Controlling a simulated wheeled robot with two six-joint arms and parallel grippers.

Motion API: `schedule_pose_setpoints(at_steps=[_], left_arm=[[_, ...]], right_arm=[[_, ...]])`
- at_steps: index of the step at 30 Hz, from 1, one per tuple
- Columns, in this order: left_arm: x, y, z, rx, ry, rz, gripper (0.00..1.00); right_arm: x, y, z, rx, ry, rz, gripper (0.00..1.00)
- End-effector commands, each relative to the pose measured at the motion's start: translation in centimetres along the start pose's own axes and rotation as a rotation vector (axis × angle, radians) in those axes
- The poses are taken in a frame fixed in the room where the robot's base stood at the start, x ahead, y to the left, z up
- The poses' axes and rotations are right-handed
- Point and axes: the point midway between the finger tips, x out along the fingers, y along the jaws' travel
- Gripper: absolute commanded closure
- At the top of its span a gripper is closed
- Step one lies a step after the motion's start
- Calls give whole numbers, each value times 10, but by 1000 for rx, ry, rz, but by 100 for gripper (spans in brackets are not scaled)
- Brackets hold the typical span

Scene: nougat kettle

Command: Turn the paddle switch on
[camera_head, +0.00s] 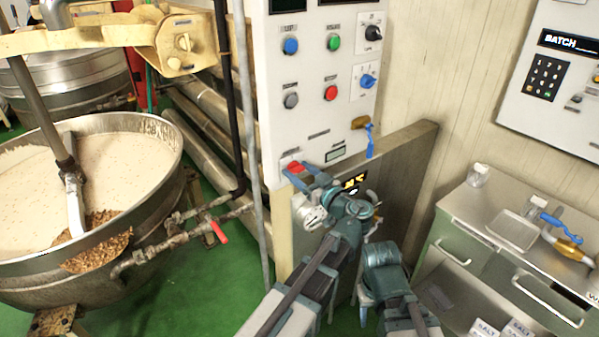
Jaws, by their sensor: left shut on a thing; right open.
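The control panel (310,118) stands upright at the centre. A small red piece (296,167) at its lower left corner looks like the paddle switch. My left gripper (299,171) has its blue fingers at this red piece and is shut on it. The fingers and wrist hide much of the piece, so I cannot tell its position. My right gripper (366,297) hangs low, right of the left arm, away from the panel. It is open and partly hidden by its own wrist.
The panel also bears buttons, knobs and a blue-handled brass valve (369,140). A large kettle (160,145) of nougat stands left. A grey bench (470,205) with a tray (512,232) and another blue-handled valve (560,228) stands right. A vertical pipe (250,130) runs left of the panel.

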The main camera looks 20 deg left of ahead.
Motion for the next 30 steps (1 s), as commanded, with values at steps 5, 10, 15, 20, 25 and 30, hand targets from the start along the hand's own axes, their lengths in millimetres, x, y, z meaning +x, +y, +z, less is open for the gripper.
schedule_pose_setpoints(at_steps=[5,10,15,20,25,30], left_arm=[[0,0,0,0,0,0,91],[0,0,0,15,0,0,91],[0,0,0,79,0,0,91],[0,1,0,194,0,0,91],[0,2,0,352,0,0,91],[0,3,1,514,0,0,91]], right_arm=[[0,0,0,0,0,0,50],[0,0,0,0,0,0,50],[0,0,0,0,0,0,50],[0,0,0,0,0,0,50],[0,0,0,0,0,0,50],[1,0,0,0,0,0,50]])
